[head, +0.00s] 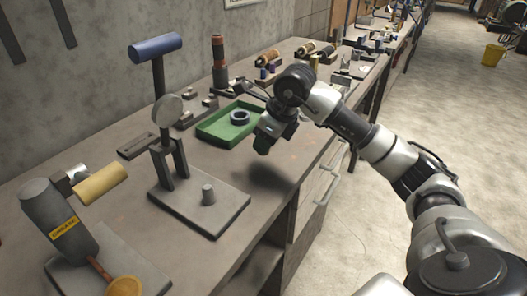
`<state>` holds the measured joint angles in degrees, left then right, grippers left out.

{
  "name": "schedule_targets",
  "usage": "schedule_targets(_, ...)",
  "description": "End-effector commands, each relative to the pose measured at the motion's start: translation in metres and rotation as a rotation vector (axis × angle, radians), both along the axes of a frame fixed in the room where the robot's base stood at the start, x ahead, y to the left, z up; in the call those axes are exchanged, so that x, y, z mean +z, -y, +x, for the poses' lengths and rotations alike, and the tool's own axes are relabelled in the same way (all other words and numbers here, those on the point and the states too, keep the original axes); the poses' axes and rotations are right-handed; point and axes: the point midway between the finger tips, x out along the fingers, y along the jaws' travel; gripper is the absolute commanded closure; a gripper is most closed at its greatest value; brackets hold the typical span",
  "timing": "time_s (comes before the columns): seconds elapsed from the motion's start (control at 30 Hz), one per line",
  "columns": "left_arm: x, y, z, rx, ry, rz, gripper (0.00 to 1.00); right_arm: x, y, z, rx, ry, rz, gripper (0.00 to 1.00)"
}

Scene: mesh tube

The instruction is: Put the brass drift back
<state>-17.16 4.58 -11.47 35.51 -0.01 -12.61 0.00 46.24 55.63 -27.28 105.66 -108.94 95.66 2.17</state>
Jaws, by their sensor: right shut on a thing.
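My right gripper (268,138) hangs above the workbench, near the front right corner of the green tray. It is shut on a small dark green thing (262,147), of which only the lower end shows below the jaws. The jaws and arm hide the rest. I cannot make out a brass drift for certain. My left gripper is out of view.
The green tray (213,133) holds a dark ring (240,117). A grease container (58,220) is at left. Bare bench (275,183) lies below the gripper.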

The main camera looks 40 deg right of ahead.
Motion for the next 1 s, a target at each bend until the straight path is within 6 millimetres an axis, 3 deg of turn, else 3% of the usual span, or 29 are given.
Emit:
schedule_targets(0.37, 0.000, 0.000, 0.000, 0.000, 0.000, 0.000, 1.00, -0.040, -0.003, 0.004, 0.001, -0.001, 0.000, 0.98)
schedule_targets(0.77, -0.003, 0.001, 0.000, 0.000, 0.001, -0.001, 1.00, -0.047, -0.002, 0.004, 0.001, 0.002, -0.001, 0.98)
schedule_targets(0.8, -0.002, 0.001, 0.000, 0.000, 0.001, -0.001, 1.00, -0.046, -0.002, 0.004, 0.001, 0.001, -0.001, 0.65)
schedule_targets(0.93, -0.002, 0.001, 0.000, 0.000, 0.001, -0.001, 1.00, -0.045, -0.002, 0.004, 0.001, 0.001, -0.001, 0.45)
schedule_targets(1.0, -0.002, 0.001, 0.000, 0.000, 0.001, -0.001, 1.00, -0.045, -0.002, 0.004, 0.001, 0.001, -0.001, 0.44)
